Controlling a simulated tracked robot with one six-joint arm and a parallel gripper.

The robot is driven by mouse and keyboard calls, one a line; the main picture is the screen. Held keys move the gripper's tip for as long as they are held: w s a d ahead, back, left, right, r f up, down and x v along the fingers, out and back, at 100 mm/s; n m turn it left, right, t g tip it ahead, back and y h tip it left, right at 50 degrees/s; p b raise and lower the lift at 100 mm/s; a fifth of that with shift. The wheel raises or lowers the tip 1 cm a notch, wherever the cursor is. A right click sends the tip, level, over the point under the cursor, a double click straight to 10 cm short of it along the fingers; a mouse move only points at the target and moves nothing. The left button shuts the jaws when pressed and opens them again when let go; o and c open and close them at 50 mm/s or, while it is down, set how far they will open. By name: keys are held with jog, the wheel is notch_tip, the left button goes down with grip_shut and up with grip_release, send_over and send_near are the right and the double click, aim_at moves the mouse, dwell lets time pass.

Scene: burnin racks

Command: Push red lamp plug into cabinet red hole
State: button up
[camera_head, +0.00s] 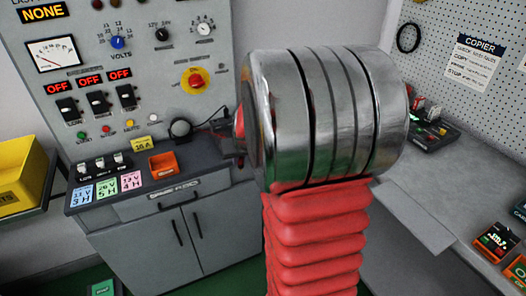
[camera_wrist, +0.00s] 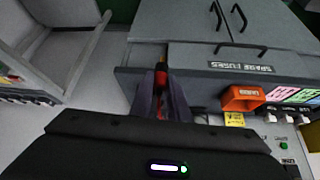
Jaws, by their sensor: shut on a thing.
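In the wrist view my gripper (camera_wrist: 162,84) is shut on a slim red plug (camera_wrist: 161,79) with a dark band and a yellowish-orange end. The plug sticks out past the fingertips, in front of the grey cabinet (camera_wrist: 190,56); whether it touches anything is unclear. In the head view my own arm's large metal joint hides most of the gripper and plug. The grey cabinet's upright panel (camera_head: 140,75) carries a row of small coloured round fittings, including a red one (camera_head: 106,130). I cannot tell whether that red fitting is a hole.
A yellow bin (camera_head: 20,172) is at the left. A grey workbench (camera_head: 440,185) with tools runs along the right.

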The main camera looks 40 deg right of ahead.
jog(key=w+a+f+n+y, duration=0.1)
jog(key=w+a, duration=0.1)
jog(key=a, duration=0.7)
jog(key=w+a+f+n+y, duration=0.1)
jog(key=w+a+f+n, duration=0.1)
jog(key=a, duration=0.7)
jog(key=w+a+f+n, duration=0.2)
jog(key=a, duration=0.8)
jog(key=shift+w+f+t+y, duration=0.15)
jog(key=shift+t+y, duration=0.15)
jog(key=shift+y, duration=0.1)
